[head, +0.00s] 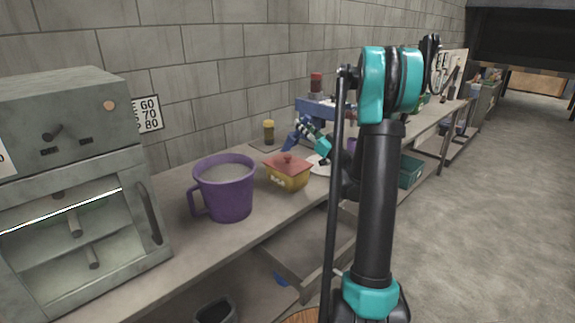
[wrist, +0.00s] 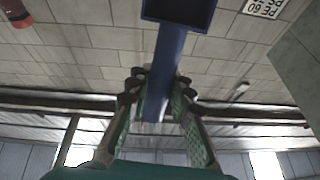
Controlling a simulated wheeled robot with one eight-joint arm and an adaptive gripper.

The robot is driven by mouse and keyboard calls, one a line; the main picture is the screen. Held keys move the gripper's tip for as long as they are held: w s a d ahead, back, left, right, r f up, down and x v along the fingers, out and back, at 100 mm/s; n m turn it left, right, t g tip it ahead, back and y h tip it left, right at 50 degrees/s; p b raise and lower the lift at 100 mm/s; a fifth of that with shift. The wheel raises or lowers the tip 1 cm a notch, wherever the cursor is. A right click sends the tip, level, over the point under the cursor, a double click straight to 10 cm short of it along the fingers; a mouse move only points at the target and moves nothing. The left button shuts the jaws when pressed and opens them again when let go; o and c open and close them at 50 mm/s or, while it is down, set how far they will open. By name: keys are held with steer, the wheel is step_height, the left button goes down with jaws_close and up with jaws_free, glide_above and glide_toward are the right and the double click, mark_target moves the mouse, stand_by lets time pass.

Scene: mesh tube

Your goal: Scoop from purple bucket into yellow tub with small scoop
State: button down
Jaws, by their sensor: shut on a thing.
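The purple bucket (head: 232,197), with a side handle, stands on the bench and holds pale contents near its rim. The yellow tub (head: 288,181) stands just right of it, with a red knobbed lid (head: 287,164) on top. My gripper (head: 305,138) is above and behind the tub, shut on the small blue scoop (head: 290,143). In the wrist view my gripper (wrist: 160,88) clasps the blue scoop's handle (wrist: 168,50) between both fingers. The scoop's dark bowl (wrist: 180,10) is cut off at the top, so its contents cannot be told.
A grey oven-like cabinet (head: 75,170) stands at the left end of the bench. A small yellow-topped jar (head: 268,132) is near the wall. A white plate (head: 318,168) lies right of the tub. A blue object and a red-topped container (head: 316,83) are behind my arm.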

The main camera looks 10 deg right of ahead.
steer(key=shift+w+a+r+g+h, duration=0.4)
steer(key=shift+a+r+g+h, duration=0.1)
steer(key=shift+a+r, duration=0.1)
steer(key=shift+w+a+r+n+g+h, duration=0.3)
steer(key=shift+w+a+r+n+g, duration=0.1)
steer(key=shift+w+a+g, duration=0.35)
steer(key=w+a+f+n+g+h, duration=0.1)
steer(key=w+a+f+g+h, duration=0.5)
steer(key=a, duration=0.4)
steer(key=w+a+f+n+g+h, duration=0.1)
steer(key=w+a+f+g+h, duration=0.5)
steer(key=w+a, duration=0.4)
steer(key=shift+w+a+n+g+h, duration=0.3)
steer(key=shift+w+g+h, duration=0.25)
steer(key=shift+g+h, duration=0.3)
